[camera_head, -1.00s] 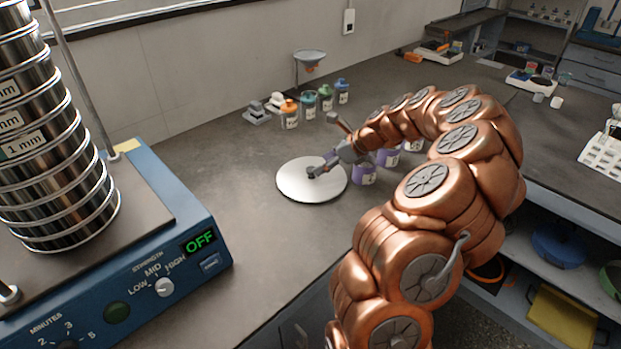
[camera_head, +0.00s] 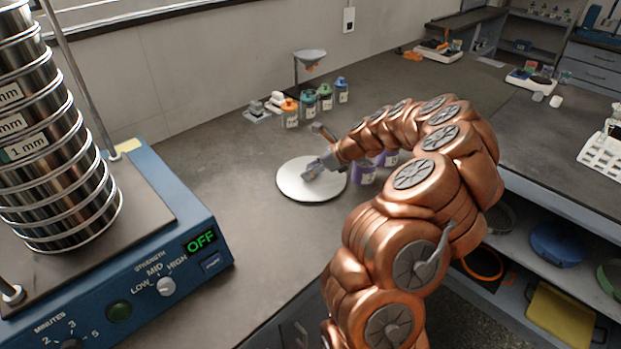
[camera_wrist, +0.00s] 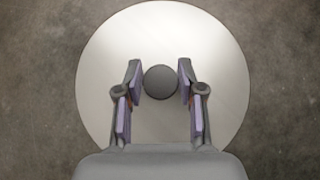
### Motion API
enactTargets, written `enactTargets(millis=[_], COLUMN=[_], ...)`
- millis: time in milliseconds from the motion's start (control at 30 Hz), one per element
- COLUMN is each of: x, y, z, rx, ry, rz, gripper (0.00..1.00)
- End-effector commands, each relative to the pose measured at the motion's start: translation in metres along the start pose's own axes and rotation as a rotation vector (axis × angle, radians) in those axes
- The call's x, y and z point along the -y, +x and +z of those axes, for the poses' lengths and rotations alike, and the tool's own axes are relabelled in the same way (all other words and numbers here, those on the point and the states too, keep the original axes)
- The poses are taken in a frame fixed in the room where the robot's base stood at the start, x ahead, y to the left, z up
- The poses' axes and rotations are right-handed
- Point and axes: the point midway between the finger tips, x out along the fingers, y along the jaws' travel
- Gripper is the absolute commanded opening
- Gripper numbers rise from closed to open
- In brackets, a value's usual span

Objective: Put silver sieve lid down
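The silver sieve lid (camera_head: 325,190) is a round, flat disc lying on the grey bench, left of the purple-labelled jars. Its dark round knob (camera_wrist: 160,82) shows near the middle of the disc in the wrist view. My gripper (camera_wrist: 160,80) has one finger on each side of the knob. The fingers are apart, with at most a thin gap to the knob, and they look open. In the head view my gripper (camera_head: 314,169) is over the lid and hides its knob.
The sieve shaker (camera_head: 190,285) with its sieve stack (camera_head: 60,170) stands at left, its display reading OFF. Jars with coloured caps (camera_head: 309,103) and a funnel on a stand (camera_head: 310,58) stand behind the lid. The bench left of the lid is clear.

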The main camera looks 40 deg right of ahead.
Motion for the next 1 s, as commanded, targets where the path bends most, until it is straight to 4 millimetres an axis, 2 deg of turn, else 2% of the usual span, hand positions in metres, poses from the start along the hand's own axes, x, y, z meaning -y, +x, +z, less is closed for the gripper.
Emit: enactTargets(millis=[33, 333, 700, 1000], x=[0.000, 0.000, 0.001, 0.001], y=[0.000, 0.000, -0.003, -0.036], z=[0.000, 0.000, 0.003, 0.035], rx=[0.000, 0.000, 0.000, 0.000], ry=[0.000, 0.000, -0.001, -0.002], rz=[0.000, 0.000, -0.001, -0.002], gripper=[0.30, 0.00, 0.00, 0.00])
